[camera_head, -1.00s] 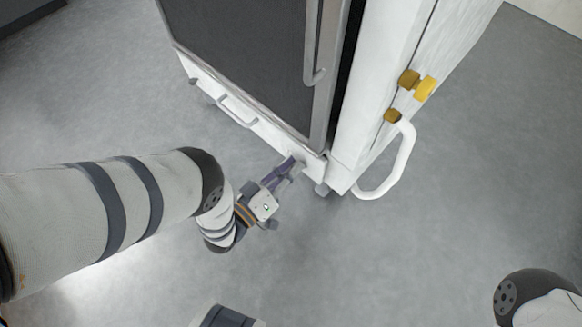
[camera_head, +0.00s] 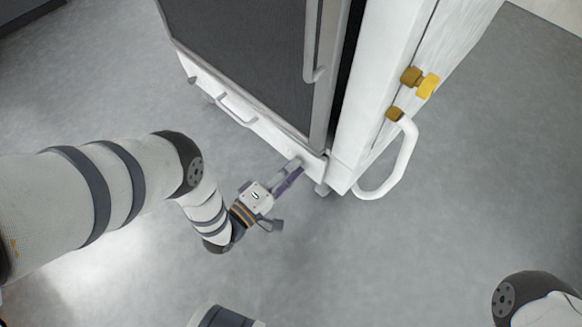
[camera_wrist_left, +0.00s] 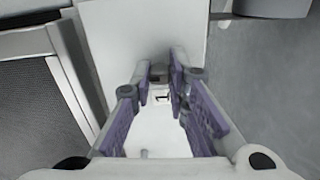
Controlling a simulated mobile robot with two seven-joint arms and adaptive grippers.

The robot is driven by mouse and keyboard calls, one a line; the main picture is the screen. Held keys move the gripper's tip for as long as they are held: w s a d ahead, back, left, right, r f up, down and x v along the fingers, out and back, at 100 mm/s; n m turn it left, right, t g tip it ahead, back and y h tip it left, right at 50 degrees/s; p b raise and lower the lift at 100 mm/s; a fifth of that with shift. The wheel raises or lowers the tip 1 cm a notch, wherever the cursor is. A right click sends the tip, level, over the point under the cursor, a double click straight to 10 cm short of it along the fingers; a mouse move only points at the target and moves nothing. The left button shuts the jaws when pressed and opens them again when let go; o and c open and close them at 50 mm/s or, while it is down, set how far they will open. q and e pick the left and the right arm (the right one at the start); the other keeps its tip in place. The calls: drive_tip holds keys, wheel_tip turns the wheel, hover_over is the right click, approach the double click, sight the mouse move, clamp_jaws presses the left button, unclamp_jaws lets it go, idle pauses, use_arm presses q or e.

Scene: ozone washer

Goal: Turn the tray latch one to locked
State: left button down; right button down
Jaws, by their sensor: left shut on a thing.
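The tray is the low white drawer front (camera_head: 262,126) at the base of the washer, with a bar handle (camera_head: 237,110). My left gripper (camera_head: 293,169) is at the right end of this front. Its purple-padded fingers are shut on a small grey latch (camera_wrist_left: 158,74), which they mostly hide; it shows between the fingertips in the left wrist view. I cannot read the latch's angle clearly. Another small dark latch (camera_head: 193,80) sits at the left end of the tray front. My right gripper is out of view.
The washer has a dark door panel (camera_head: 245,50) with a long grey handle (camera_head: 313,45). A white curved handle (camera_head: 398,170) and yellow-brass knobs (camera_head: 427,86) stick out from its right side. The grey floor in front is clear.

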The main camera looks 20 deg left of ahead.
use_arm(q)
drive_tip(key=shift+d+n, duration=0.1)
drive_tip(key=shift+n, duration=0.4)
drive_tip(key=c, duration=1.6)
unclamp_jaws()
drive_tip(key=shift+o, duration=0.2)
drive_tip(key=v, duration=1.2)
